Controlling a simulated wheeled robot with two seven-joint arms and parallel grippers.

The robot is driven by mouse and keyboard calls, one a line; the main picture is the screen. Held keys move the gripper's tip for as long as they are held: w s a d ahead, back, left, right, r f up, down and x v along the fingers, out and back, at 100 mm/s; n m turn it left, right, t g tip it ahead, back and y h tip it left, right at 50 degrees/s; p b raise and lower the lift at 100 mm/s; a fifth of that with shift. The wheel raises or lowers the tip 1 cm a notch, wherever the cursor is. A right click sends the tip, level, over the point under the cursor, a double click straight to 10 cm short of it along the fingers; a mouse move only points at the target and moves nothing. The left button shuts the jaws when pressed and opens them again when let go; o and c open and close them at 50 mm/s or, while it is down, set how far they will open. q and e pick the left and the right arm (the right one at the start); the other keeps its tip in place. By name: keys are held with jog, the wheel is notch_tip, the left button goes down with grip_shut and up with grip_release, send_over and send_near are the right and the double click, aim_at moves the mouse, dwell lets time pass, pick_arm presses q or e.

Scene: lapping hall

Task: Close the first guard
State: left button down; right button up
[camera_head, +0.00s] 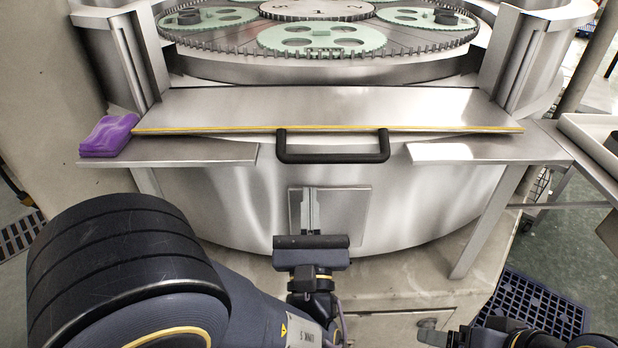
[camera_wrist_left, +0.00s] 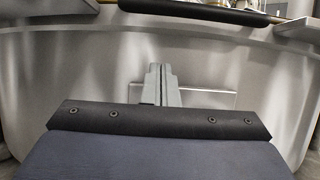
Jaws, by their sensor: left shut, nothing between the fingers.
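The guard (camera_head: 320,108) is a wide steel panel with a yellow front edge. It lies folded down, nearly flat, in front of the round lapping machine, between two upright steel posts. Its black bar handle (camera_head: 333,158) sticks out at the front edge; the handle also crosses the top of the left wrist view (camera_wrist_left: 195,10). My left gripper (camera_head: 310,196) is shut and empty, below the handle and apart from it, in front of the steel drum wall. Its fingers show together in the wrist view (camera_wrist_left: 160,72). My right gripper (camera_head: 432,328) is partly visible at the bottom right.
A stack of purple cloths (camera_head: 108,135) lies on the ledge left of the guard. Green toothed carriers (camera_head: 320,40) sit on the machine plate behind. A pale tray (camera_head: 590,140) stands at the right. A dark blue grate (camera_head: 535,300) lies on the floor.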

pick_arm(q)
jog(key=shift+w+r+p, duration=0.1)
jog(key=shift+r+p, duration=0.45)
jog(key=shift+r, duration=1.65)
